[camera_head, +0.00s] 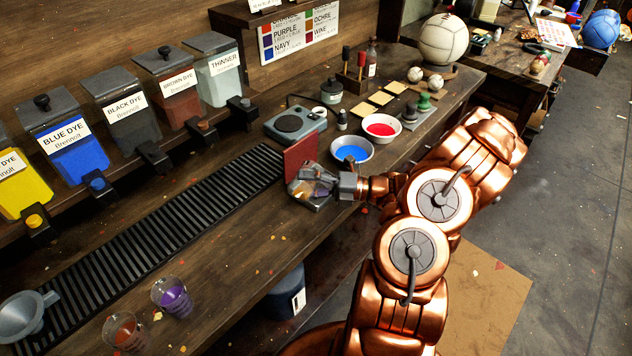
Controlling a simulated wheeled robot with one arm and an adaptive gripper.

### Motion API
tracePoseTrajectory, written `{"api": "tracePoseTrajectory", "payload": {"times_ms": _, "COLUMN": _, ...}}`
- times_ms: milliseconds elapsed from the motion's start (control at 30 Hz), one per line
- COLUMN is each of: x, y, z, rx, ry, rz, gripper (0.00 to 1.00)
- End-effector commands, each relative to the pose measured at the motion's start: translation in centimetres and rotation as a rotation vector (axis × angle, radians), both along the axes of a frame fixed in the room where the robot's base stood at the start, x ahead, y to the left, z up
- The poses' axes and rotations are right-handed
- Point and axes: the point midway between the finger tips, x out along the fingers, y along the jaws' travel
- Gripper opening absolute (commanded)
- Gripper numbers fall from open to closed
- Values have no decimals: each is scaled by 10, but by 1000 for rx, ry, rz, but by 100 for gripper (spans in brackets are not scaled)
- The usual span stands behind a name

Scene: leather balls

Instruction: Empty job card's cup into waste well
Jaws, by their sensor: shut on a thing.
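My gripper (322,180) is at the front edge of the bench, just in front of an upright dark red panel (300,156). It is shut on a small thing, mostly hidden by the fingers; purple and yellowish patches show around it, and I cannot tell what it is. A clear cup with purple liquid (174,297) stands at the bench's front left. A clear cup with reddish-brown contents (125,332) stands beside it. I cannot make out which thing is the job card. A dark blue bin (286,292) sits below the bench edge; I cannot tell whether it is the waste well.
A slatted black grate (160,238) runs along the bench under several dye dispensers, including a blue one (75,150). A grey funnel (24,316) lies at left. Bowls of blue (352,151) and red (381,128) dye stand beyond my gripper, near a grey scale (296,124).

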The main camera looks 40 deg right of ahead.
Motion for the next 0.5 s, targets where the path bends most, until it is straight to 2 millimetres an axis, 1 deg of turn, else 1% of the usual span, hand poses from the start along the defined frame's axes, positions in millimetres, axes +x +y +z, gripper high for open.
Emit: {"api": "tracePoseTrajectory", "payload": {"times_ms": 500, "x": 0, "y": -1, "z": 3, "rx": 37, "ry": 21, "rz": 0, "gripper": 20}}
